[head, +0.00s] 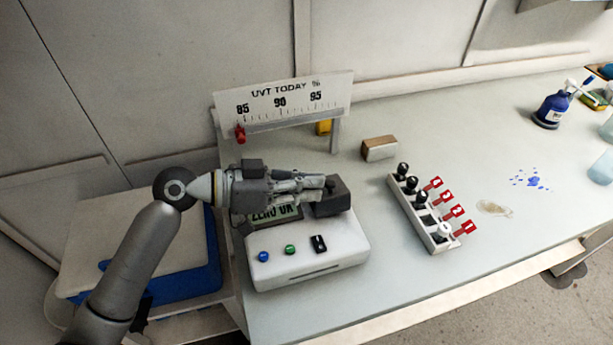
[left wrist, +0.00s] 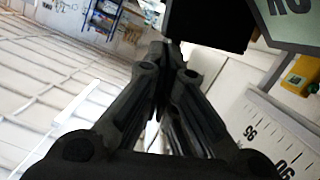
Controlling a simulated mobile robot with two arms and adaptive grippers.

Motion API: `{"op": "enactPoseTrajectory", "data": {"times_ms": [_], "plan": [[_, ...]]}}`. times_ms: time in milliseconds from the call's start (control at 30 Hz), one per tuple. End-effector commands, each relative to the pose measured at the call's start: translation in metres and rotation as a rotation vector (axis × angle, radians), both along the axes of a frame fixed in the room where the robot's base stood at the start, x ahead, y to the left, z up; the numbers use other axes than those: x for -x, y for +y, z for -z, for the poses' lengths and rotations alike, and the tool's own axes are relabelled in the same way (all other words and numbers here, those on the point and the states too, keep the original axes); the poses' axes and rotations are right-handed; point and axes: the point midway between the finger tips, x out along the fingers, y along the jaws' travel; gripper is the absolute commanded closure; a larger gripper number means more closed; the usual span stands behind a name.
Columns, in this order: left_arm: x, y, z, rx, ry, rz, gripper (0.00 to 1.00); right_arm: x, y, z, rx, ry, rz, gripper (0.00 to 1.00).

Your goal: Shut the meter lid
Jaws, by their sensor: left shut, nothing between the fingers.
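The meter (head: 305,255) is a white box near the left end of the bench, with a blue, a green and a black control on its front. Its display (head: 275,213) reads "ZERO OK" and is partly hidden by my left gripper. The dark lid (head: 332,201) is at the meter's back right; how far it is open I cannot tell. My left gripper (head: 328,188) is shut and empty, its tips at the lid; touching or just apart is unclear. In the left wrist view the shut fingers (left wrist: 165,60) are beside the black lid (left wrist: 210,22).
A UVT scale board (head: 285,103) with a red marker stands behind the meter. A tan-and-white block (head: 379,148) and a white rack (head: 418,222) with black-capped vials and red tags are to the right. A blue bottle (head: 551,108) stands farther right.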

Motion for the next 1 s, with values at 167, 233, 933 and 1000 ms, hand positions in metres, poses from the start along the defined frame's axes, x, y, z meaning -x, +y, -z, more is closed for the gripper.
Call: {"op": "enactPoseTrajectory", "data": {"times_ms": [167, 233, 933, 1000], "plan": [[0.0, 0.0, 0.0, 0.0, 0.001, 0.0, 1.0, 0.0, 0.0, 0.0, 0.0, 0.0, 0.0, 0.6], [0.0, 0.0, 0.001, 0.0, -0.002, 0.0, 1.0, 0.0, 0.0, 0.001, 0.0, 0.0, 0.0, 0.6], [0.023, -0.004, 0.019, -0.056, -0.282, 0.0, 1.0, 0.0, -0.001, 0.062, 0.001, 0.001, 0.0, 0.6], [0.024, -0.004, 0.018, -0.057, -0.285, 0.001, 1.0, 0.0, -0.001, 0.062, 0.001, 0.001, 0.0, 0.6]]}}
